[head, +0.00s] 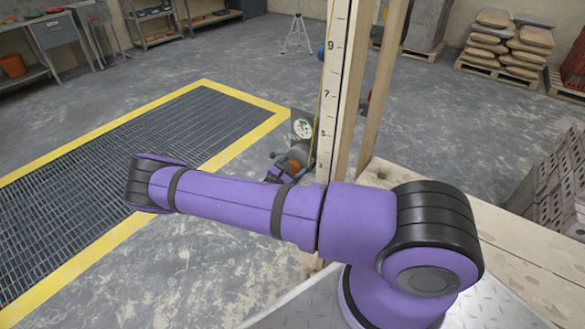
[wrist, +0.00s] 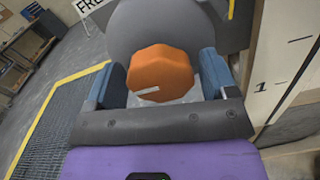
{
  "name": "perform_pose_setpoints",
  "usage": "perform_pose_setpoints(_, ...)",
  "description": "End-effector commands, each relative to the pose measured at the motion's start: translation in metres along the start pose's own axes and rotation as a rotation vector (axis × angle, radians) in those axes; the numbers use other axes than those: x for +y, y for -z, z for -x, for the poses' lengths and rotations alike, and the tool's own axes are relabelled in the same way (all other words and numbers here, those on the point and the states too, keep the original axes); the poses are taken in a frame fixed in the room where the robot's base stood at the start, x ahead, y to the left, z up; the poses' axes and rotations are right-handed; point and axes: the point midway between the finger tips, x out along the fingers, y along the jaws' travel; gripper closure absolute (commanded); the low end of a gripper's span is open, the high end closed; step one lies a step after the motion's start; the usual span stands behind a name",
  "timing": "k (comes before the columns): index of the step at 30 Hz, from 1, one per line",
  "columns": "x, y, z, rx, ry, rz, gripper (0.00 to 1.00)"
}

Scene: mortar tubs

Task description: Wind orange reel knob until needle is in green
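The orange reel knob (wrist: 160,70), many-sided with a pale mark near its lower edge, fills the space between my fingers in the wrist view. Behind it is a round grey reel (wrist: 150,24). My gripper (wrist: 163,78) has its blue-grey fingers on either side of the knob, with a thin gap showing at the right; contact at the left is unclear. In the head view my gripper (head: 292,170) is at the reel, partly hidden, with a bit of the orange knob (head: 294,165) showing. A pale dial (head: 302,128) with some green sits just above; its needle is too small to read.
A tall numbered board (head: 334,90) stands close at the right of the reel, with a wooden post behind it. A yellow-edged floor grating (head: 110,150) lies to the left. Stacked bags (head: 508,45) and blocks (head: 556,185) are at the right.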

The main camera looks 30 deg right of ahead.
Motion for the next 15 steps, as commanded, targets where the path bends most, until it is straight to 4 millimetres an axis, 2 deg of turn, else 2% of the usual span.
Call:
perform_pose_setpoints(10,0.0,0.0,0.001,0.0,0.0,0.001,0.11)
perform_pose_setpoints(15,0.001,0.0,0.018,0.002,-0.001,0.001,0.11)
